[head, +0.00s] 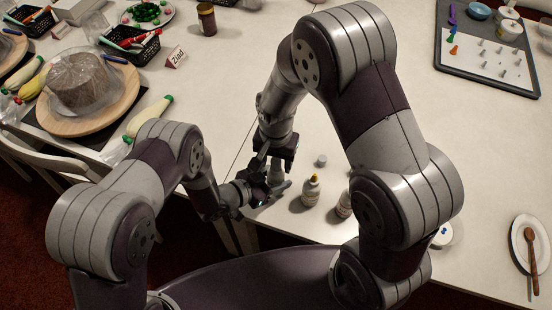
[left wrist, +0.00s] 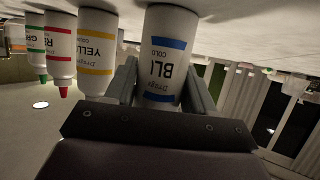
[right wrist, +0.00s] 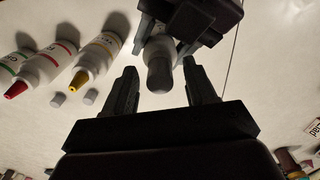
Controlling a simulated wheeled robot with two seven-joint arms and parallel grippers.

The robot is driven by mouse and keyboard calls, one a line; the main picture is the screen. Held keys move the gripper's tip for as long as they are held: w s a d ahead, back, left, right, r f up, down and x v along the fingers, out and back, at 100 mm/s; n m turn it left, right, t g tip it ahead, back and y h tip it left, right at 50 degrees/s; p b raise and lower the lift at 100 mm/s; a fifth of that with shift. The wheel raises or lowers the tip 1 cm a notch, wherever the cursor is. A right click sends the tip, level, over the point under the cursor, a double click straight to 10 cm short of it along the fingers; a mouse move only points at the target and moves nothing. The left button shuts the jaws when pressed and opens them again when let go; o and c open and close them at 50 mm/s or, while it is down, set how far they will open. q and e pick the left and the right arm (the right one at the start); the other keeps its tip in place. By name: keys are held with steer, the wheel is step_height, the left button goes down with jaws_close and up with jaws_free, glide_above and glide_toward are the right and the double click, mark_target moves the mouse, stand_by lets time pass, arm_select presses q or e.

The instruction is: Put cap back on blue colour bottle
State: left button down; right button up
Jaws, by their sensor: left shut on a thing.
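The blue colour bottle (left wrist: 165,55), white with blue bands on its label, is held between the fingers of my left gripper (head: 264,187). In the right wrist view a grey cap (right wrist: 159,76) sits over the bottle's tip; I cannot tell whether it is fully seated. My right gripper (right wrist: 162,84) is open, its fingers spread on either side of the cap with gaps visible. In the head view the right gripper (head: 275,158) is just above the bottle, and the bottle is partly hidden.
The yellow bottle (right wrist: 97,58) and red bottle (right wrist: 48,62) stand beside it with bare coloured nozzles; a green bottle (left wrist: 36,45) is further along. A cake under a cover (head: 80,80) is at the left.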

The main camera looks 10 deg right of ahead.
step_height(320, 180, up, 12)
stand_by(0.6)
arm_select(q)
steer(key=shift+c, duration=1.5)
jaws_free()
steer(key=v, duration=1.2)
steer(key=shift+a, duration=0.35)
arm_select(e)
steer(key=shift+f, duration=0.1)
arm_select(q)
steer(key=shift+s, duration=0.15)
